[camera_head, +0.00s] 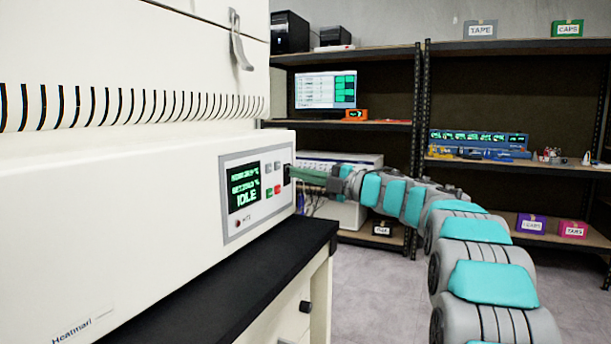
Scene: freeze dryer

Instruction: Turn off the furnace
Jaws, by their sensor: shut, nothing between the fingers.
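The white furnace (100,210) fills the left side on a black worktop, with a latch handle on its upper part. Its control panel (258,190) faces right. The panel's green-lit display (245,187) reads "IDLE" on its bottom line. Beside the display are small grey buttons, a green button (269,192) and a red button (277,189). A dark switch (287,175) sits at the panel's right edge. My gripper (292,172) is shut and empty, with its greenish tip at or very close to this switch. Whether it touches, and the switch's position, I cannot tell.
My arm reaches in from the lower right. The black worktop (230,290) edge lies below the panel. Behind stand shelves with a monitor (325,91), a white instrument (340,209) and several small boxes. The grey floor at the lower middle is clear.

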